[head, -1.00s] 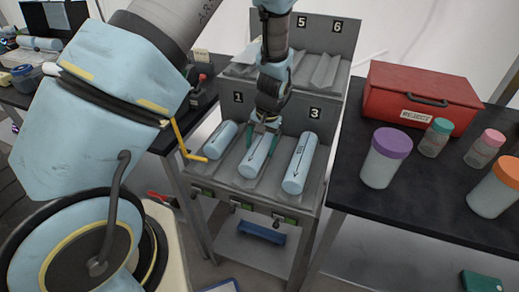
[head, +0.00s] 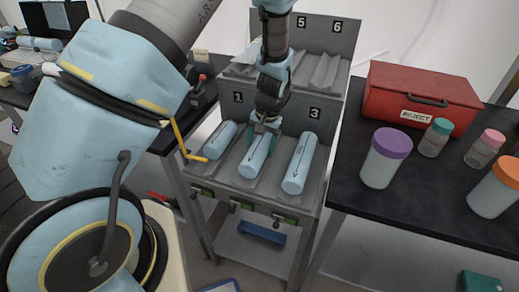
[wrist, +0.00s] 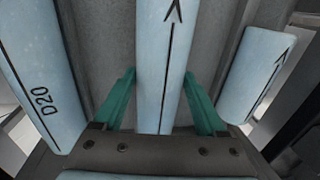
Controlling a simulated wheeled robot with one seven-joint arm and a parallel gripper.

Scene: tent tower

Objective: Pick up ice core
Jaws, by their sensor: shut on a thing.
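Three pale blue ice cores with black arrow lines lie in the sloped front grooves of a grey rack. My gripper (head: 262,142) is shut on the middle ice core (head: 254,164), between the labels 1 and 3. In the wrist view this core (wrist: 163,70) runs between my two green fingers. The core appears to lie in its groove; any gap beneath is hidden. A short core (head: 220,140) lies in groove 1, to the left. A longer core (head: 299,165) lies in groove 3; in the wrist view it is marked D20 (wrist: 42,95).
The grey rack (head: 285,212) has an upper tier labelled 5 and 6. To the right, a black bench (head: 350,195) bears a red REJECT box (head: 415,90), a purple-lidded jar (head: 384,160) and other jars. A yellow bent rod (head: 182,140) stands near the rack's left side.

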